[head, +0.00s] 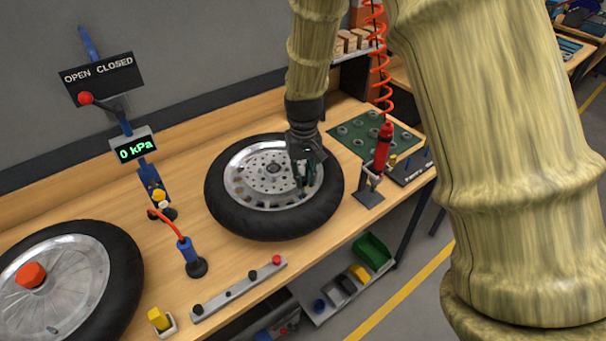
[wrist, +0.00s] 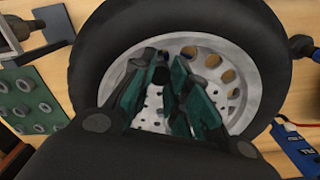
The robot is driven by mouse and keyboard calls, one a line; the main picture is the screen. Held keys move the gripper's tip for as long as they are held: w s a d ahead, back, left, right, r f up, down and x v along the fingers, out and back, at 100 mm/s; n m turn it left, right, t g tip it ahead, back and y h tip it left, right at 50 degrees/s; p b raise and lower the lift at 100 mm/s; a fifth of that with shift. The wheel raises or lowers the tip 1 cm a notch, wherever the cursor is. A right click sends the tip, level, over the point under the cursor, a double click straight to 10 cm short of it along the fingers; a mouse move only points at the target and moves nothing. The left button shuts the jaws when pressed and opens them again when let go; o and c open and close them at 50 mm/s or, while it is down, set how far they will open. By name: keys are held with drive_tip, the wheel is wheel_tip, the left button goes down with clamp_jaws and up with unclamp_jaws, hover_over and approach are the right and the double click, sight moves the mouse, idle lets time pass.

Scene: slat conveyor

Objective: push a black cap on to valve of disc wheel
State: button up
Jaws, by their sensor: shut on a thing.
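The disc wheel (head: 232,205), a black tyre on a silver rim with a perforated disc, lies flat on the bench in the middle of the head view. It also fills the upper part of the wrist view (wrist: 90,60). My gripper (head: 303,190) points down over the right front part of its rim. In the wrist view my gripper (wrist: 172,68) is shut on a small dark piece, seemingly a black cap (wrist: 160,76), mostly covered by the fingers. The valve is not clear in either view, so I cannot tell whether the cap touches it.
A grey strip (head: 240,288) at the bench front carries several black caps and a red one. Another wheel (head: 118,275) with an orange hub piece lies at left. A gauge (head: 134,146) reads 0 kPa. A red tool (head: 383,148) hangs from a coiled hose, right of the disc wheel.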

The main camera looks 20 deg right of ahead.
drive_tip(key=shift+f+b, duration=0.3)
drive_tip(key=shift+f, duration=0.45)
idle(0.6)
drive_tip(key=o, duration=0.7)
drive_tip(key=shift+o, duration=0.2)
drive_tip(key=shift+r, duration=0.15)
drive_tip(key=shift+r+p, duration=2.2)
drive_tip(key=shift+r, duration=3.2)
